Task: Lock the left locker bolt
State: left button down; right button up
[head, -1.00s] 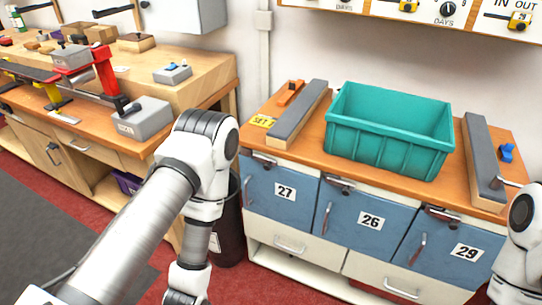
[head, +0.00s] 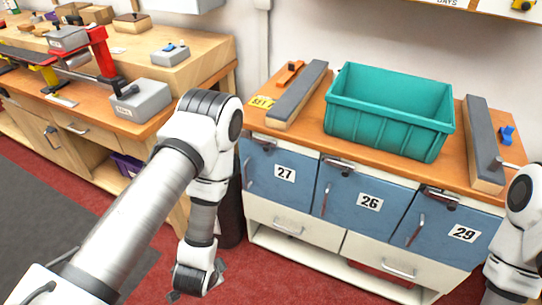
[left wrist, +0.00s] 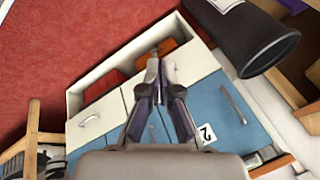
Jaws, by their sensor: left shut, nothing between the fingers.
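The left locker has a blue door numbered 27 (head: 283,174). Its dark bolt (head: 266,143) sits at the door's top edge under the wooden top; its exact position is too small to tell. My left arm hangs in front and to the left of the lockers, wrist low in the head view. My left gripper (left wrist: 155,68) shows in the left wrist view with its fingers shut and empty, over the cabinet front. The blue door (left wrist: 212,108) with its handle also shows there. My right gripper is outside the frames; only part of that arm shows at the right.
Lockers 26 (head: 369,201) and 29 (head: 464,233) stand to the right. A teal crate (head: 388,142) and two grey-topped bars lie on the cabinet top. A black bin (left wrist: 255,42) stands beside the cabinet. A workbench (head: 190,82) is at left.

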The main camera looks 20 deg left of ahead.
pick_arm(q)
jog(key=w+r+m+t+y+b, duration=0.3)
jog(key=w+m+t, duration=0.4)
jog(key=w, duration=0.6)
jog(key=w+d+r+m+t+b, duration=0.3)
jog(key=w+r, duration=0.2)
jog(key=w, duration=0.1)
jog(key=m+t+h+b, duration=0.2)
jog(key=t+b, duration=0.1)
jog(key=t, duration=0.1)
send_near(275, 146)
jog(key=w+d, duration=0.3)
jog(key=w, duration=0.2)
jog(key=a, duration=0.3)
jog(key=shift+w+a+r, duration=0.1)
jog(key=shift+a+r, duration=0.15)
jog(key=shift+a, duration=0.1)
